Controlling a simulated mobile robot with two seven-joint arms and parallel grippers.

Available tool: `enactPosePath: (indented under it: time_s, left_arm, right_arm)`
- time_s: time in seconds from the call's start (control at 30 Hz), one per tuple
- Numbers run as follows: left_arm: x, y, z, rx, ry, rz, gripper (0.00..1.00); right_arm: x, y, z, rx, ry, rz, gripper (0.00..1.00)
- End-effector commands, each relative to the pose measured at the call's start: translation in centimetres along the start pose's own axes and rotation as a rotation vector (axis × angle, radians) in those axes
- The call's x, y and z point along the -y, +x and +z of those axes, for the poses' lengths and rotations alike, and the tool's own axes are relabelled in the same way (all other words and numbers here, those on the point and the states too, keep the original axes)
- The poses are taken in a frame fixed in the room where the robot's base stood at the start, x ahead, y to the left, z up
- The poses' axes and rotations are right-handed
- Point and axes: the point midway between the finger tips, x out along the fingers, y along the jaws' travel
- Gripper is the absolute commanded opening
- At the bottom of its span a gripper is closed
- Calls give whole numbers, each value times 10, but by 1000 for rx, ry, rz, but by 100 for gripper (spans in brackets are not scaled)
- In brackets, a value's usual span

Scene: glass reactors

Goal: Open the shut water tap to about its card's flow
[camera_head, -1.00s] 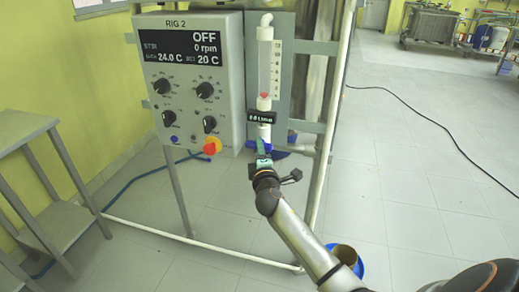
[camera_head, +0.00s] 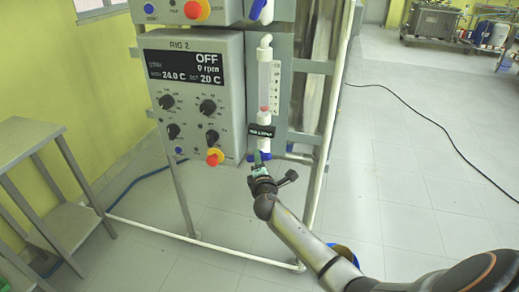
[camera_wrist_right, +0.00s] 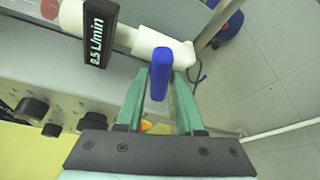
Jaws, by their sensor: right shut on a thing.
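The water tap's blue handle (camera_wrist_right: 160,73) stands edge-on at the white pipe elbow (camera_wrist_right: 165,47) in the right wrist view. My right gripper (camera_wrist_right: 160,95) has its green fingers on either side of the handle, shut on it. In the head view my right gripper (camera_head: 260,172) is just below the white pipe, and it largely hides the handle. The black flow card (camera_head: 262,131) is on the pipe above; in the wrist view the card (camera_wrist_right: 97,32) seems to read 8.5 L/min. The clear flow tube (camera_head: 264,85) has a red float (camera_head: 264,108) at its bottom. My left gripper is out of view.
The grey RIG 2 control box (camera_head: 195,95) with knobs and a red-yellow stop button (camera_head: 214,157) is close left of the tap. White frame pipes (camera_head: 330,130) stand to the right. A steel table (camera_head: 35,150) is at left. The floor at right is mostly clear.

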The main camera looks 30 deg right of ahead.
Motion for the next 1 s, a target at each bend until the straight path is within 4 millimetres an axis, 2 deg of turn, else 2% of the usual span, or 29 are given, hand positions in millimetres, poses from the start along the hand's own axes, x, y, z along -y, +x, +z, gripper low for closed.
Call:
enactPosePath:
  time_s: [0.03, 0.2, 0.4, 0.7, 1.0]
  left_arm:
    - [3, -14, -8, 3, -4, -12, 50]
    - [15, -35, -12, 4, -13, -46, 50]
    - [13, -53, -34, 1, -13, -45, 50]
    - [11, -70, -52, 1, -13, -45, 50]
    - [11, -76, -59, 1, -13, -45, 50]
  right_arm:
    - [-9, -1, 3, -1, -46, -21, 0]
    - [-10, -1, 2, -1, -196, -83, 0]
    - [-9, -1, 2, 0, -362, -152, 0]
    - [-7, 0, 0, 0, -553, -230, 0]
    - [-4, 0, -1, 0, -648, -270, 0]
